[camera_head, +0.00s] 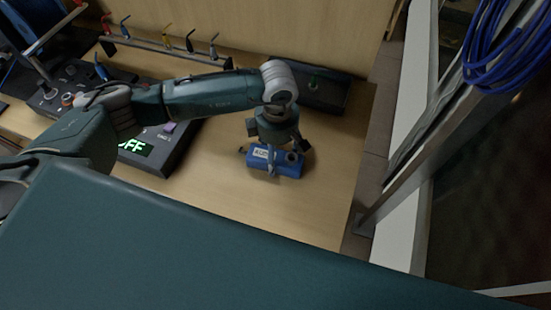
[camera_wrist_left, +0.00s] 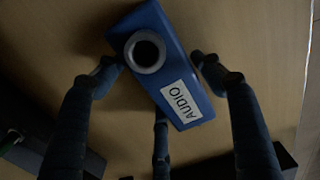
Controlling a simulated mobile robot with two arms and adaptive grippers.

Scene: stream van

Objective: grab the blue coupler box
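The blue coupler box (camera_head: 286,165) lies on the wooden table, with a white label and a round grey socket on it. In the left wrist view the blue box (camera_wrist_left: 178,62) shows the label "AUDIO" and the socket facing the camera. My left gripper (camera_head: 273,152) is right over the box, with its fingers spread around it. In the left wrist view my left gripper (camera_wrist_left: 158,75) has one fingertip close to each side of the box and a third finger below it. I cannot tell whether the fingertips touch it. My right gripper is not in view.
A dark console (camera_head: 160,152) with a green lit display stands left of the box. A dark tray-like case (camera_head: 325,90) lies behind it. A rack with several coloured hooks (camera_head: 165,45) runs along the back. The table's right edge is close; bare wood lies in front.

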